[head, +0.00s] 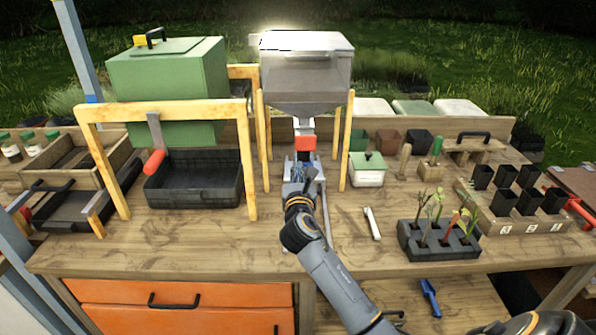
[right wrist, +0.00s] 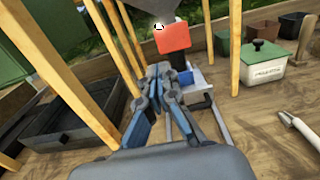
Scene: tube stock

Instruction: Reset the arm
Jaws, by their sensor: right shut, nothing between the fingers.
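My right arm (head: 335,280) reaches in from the lower right of the head view. My right gripper (head: 299,190) is shut and empty, just in front of the grey hopper (head: 306,75) on its wooden legs. In the right wrist view, the gripper (right wrist: 160,85) points at the hopper's red outlet piece (right wrist: 173,37). The red piece also shows in the head view (head: 305,144). A small metal and blue stand sits under the outlet, partly hidden by the gripper; I cannot tell whether they touch. My left gripper is not in view.
A black tray (head: 195,201) under a wooden frame stands left of the gripper. A white lidded box (head: 368,176), a white tool (head: 372,222), a seedling tray (head: 412,246) and black pots (head: 503,203) stand right. The front middle of the table is clear.

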